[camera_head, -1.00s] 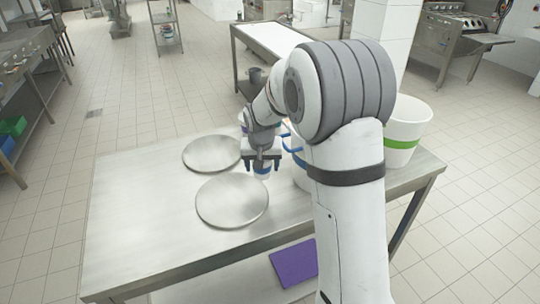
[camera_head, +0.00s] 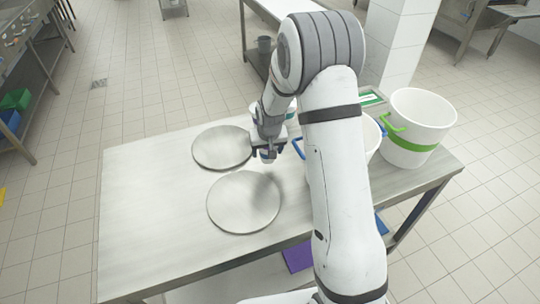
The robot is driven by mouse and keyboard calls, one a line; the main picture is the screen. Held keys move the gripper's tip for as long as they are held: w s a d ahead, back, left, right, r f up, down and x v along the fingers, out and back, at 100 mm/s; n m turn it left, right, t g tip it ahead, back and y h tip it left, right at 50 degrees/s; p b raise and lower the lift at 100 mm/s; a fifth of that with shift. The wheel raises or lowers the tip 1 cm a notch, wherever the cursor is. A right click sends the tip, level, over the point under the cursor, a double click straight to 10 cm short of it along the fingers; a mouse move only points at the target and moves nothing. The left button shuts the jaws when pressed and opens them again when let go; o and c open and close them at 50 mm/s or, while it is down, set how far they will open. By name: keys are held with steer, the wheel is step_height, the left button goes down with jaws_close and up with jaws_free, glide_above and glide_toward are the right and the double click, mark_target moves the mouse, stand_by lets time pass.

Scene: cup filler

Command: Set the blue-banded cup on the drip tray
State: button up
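My gripper (camera_head: 268,153) points down over the steel table, just right of the far round plate. A small white-and-blue piece (camera_head: 267,157) shows at its fingertips; I cannot tell whether it is a held cup or whether the fingers are closed. A large white vessel (camera_head: 371,137) with blue handle parts (camera_head: 298,148) is mostly hidden behind my arm; its band cannot be seen. Two flat round metal plates, one far (camera_head: 222,147) and one near (camera_head: 243,202), lie bare on the table. I cannot tell whether either is the drip tray.
A white bucket-like vessel (camera_head: 415,125) with a green band and handle stands at the table's right end. A green-and-white panel (camera_head: 372,97) sits behind it. The table's left side (camera_head: 150,215) is clear. A purple item (camera_head: 298,256) lies below the table top.

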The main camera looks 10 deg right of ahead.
steer(key=shift+d+f+p, duration=0.2)
steer(key=shift+f+p, duration=0.3)
steer(key=shift+f, duration=1.75)
steer(key=shift+f, duration=0.2)
steer(key=o, duration=1)
steer(key=shift+r, duration=0.25)
